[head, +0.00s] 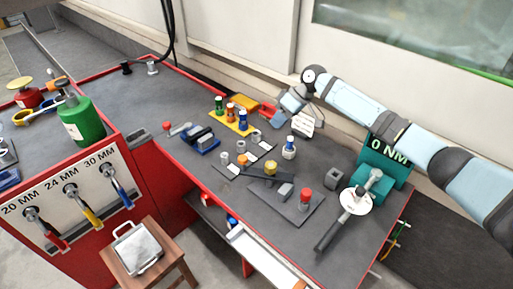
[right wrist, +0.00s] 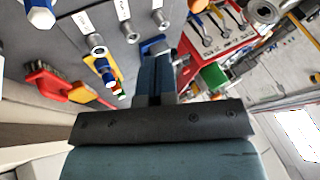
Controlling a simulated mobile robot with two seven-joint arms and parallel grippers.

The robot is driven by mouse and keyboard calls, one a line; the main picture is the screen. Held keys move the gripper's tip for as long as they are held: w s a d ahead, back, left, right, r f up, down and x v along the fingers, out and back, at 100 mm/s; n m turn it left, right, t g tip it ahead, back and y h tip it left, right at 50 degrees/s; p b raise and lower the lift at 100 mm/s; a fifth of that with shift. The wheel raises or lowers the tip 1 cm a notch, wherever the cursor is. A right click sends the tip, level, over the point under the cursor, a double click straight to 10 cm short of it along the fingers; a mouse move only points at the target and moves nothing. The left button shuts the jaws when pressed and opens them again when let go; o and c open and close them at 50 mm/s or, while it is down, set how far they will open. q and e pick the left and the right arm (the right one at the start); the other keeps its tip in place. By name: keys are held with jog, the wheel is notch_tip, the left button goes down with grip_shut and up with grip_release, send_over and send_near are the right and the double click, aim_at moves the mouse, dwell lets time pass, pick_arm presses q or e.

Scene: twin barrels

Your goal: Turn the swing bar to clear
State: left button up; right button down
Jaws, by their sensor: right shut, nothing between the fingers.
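The swing bar (head: 258,174) looks like a dark flat bar with a brass-coloured knob (head: 270,167) on it. It lies over or against a dark plate (head: 284,207) on the right part of the bench. A grey block (head: 285,190) and a red-topped post (head: 305,197) stand on that plate. My right gripper (head: 274,118) is at the bench's back edge, behind the bar and apart from it. It is shut and empty; its fingers show in the right wrist view (right wrist: 153,75). I cannot make out the bar in that view. My left gripper is out of view.
A yellow rack of coloured bottles (head: 232,119), a blue clamp-like block (head: 203,140) and several grey cylinders stand near the bar. A teal "0 NM" box (head: 387,158) and a long-handled tool (head: 345,216) are to the right. The bench's back left is mostly clear.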

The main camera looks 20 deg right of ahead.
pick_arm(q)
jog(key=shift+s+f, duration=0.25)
pick_arm(e)
jog(key=s+a+f, duration=0.1)
jog(key=a+f, duration=0.7)
jog(key=a, duration=0.1)
jog(key=shift+s+f, duration=0.2)
jog(key=shift+f, duration=0.05)
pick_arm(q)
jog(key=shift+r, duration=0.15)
